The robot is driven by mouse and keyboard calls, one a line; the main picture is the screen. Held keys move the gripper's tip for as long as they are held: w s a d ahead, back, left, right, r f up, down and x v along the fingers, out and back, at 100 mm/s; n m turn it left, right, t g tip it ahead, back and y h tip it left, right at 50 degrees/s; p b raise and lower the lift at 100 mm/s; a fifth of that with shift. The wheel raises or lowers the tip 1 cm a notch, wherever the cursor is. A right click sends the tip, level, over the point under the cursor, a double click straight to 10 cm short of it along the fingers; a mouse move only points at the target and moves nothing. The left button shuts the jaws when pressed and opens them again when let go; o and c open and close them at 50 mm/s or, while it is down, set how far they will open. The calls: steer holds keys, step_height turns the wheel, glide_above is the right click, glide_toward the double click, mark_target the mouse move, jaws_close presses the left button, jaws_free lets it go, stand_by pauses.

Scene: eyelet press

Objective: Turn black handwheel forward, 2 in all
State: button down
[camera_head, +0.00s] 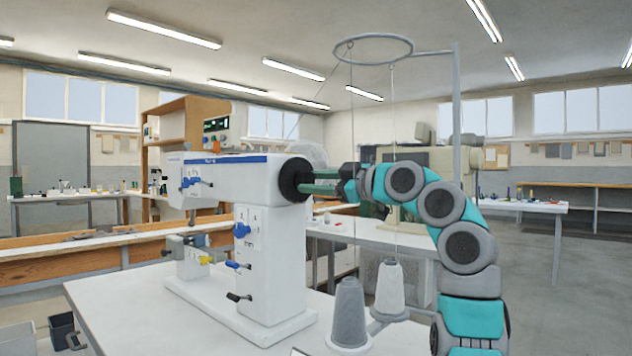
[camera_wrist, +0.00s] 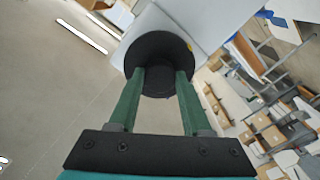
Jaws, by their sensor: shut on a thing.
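The black handwheel (camera_head: 293,179) sits on the right end of the white machine (camera_head: 252,177), which has a blue stripe and stands on a white table. My gripper (camera_head: 310,181) reaches in from the right with its green fingers level. In the wrist view, the handwheel (camera_wrist: 158,58) is a dark round cup at the end of the white machine body (camera_wrist: 205,20). My gripper (camera_wrist: 158,78) has its two fingertips at opposite sides of the handwheel, shut on it. A small yellow mark (camera_wrist: 189,47) shows on the wheel's rim. The exact contact at the tips is partly hidden.
A grey thread cone (camera_head: 349,312) and a white cone (camera_head: 390,287) stand right of the machine, below my arm. A thin pole (camera_head: 456,110) carries a wire ring (camera_head: 373,50) above, with threads hanging close to my arm. The table's front left (camera_head: 120,300) is clear.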

stand_by(0.3)
steer(key=shift+c, duration=1.8)
jaws_free()
steer(key=b+v, duration=0.1)
steer(key=v, duration=0.6)
steer(key=shift+s+d+b, duration=0.2)
steer(key=shift+d+b, duration=0.1)
steer(key=shift+b, duration=0.1)
